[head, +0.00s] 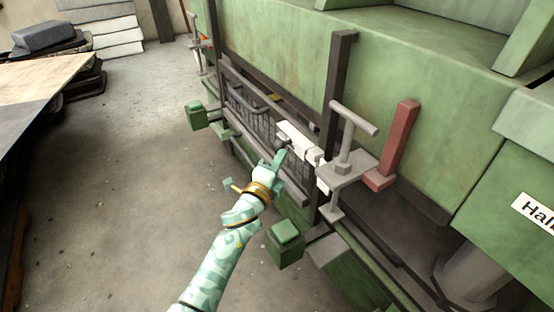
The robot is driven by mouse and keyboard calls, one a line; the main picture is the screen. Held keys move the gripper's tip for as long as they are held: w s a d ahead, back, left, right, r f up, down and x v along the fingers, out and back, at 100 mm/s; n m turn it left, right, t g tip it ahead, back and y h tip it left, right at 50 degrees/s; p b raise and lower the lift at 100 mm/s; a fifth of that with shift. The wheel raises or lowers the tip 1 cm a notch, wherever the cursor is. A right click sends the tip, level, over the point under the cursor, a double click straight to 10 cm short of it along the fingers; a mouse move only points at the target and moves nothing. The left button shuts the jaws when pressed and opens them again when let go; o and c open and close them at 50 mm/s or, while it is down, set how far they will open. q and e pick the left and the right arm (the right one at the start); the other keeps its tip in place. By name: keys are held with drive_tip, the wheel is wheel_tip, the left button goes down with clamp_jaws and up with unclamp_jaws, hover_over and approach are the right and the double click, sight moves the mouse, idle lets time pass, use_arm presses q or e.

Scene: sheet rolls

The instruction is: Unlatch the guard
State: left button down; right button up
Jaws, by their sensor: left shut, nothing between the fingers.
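The guard (250,117), a dark mesh panel in a grey frame, runs along the front of the green machine. A white latch piece (296,136) sits near its right end. My left gripper (282,152) is shut and empty, with its tips right at the lower edge of the white latch piece. I cannot tell whether they touch it. The gripper hides part of the guard behind it. My right gripper is not in view.
A grey T-handle (352,130) and a red lever (394,142) stand right of the latch. Green blocks (285,238) and (196,115) stick out in front. A table (40,82) is at left; the floor (130,150) between is clear.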

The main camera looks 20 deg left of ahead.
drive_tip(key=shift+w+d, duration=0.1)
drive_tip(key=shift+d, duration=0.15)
use_arm(q)
drive_tip(key=w+a, duration=0.2)
drive_tip(key=a, duration=0.1)
drive_tip(key=shift+w+a+r+b, duration=0.15)
drive_tip(key=shift+w+a+b, duration=0.15)
drive_tip(key=shift+w+b, duration=0.05)
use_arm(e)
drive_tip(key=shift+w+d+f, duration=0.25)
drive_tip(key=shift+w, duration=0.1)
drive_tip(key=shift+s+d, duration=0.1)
